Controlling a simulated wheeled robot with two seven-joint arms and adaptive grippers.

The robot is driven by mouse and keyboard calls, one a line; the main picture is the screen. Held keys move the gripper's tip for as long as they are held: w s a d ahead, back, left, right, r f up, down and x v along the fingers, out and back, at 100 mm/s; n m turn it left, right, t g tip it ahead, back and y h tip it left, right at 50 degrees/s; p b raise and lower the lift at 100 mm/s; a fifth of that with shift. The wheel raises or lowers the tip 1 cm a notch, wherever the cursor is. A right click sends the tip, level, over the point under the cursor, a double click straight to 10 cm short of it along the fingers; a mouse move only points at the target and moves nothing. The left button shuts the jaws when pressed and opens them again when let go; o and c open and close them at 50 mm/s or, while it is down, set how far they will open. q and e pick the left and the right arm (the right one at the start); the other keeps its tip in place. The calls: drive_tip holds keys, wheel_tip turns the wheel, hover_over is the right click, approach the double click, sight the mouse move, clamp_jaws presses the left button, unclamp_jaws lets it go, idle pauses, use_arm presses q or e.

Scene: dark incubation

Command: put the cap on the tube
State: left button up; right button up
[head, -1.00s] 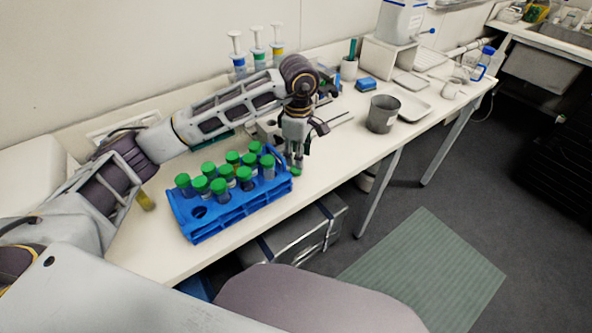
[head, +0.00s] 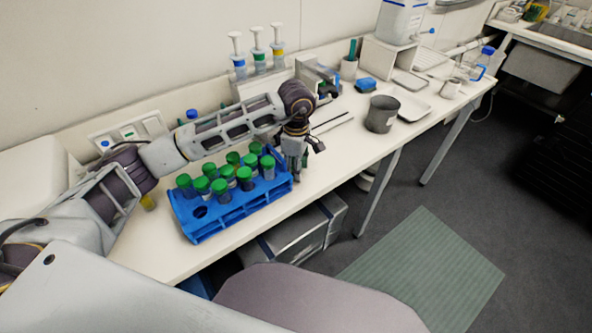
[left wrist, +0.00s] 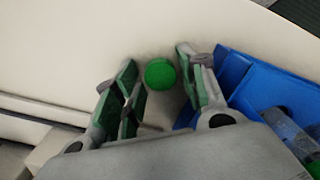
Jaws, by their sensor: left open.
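A round green cap (left wrist: 160,74) lies on the white table, beside the blue rack, in the left wrist view. My left gripper (head: 294,176) is open and points down just past the rack's right end. In the left wrist view its two green-padded fingers (left wrist: 157,63) stand on either side of the cap, with gaps. The head view hides the cap behind the gripper. The blue rack (head: 215,228) holds several tubes with green caps (head: 219,186). I cannot tell which tube is uncapped; one clear tube (left wrist: 287,127) shows partly in the wrist view. My right gripper is out of view.
Pipettes (head: 257,52) stand behind my left arm. A grey beaker (head: 381,114) and a white tray (head: 417,108) stand to the right. Thin rods lie just right of the gripper. The table's front edge runs close to the rack.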

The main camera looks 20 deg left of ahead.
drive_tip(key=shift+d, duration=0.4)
use_arm(q)
drive_tip(key=c, duration=0.4)
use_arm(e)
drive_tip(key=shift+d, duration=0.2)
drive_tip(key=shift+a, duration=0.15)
use_arm(q)
drive_tip(key=shift+r, duration=0.85)
wheel_tip(320, 180, up, 16)
drive_tip(key=shift+r, duration=0.15)
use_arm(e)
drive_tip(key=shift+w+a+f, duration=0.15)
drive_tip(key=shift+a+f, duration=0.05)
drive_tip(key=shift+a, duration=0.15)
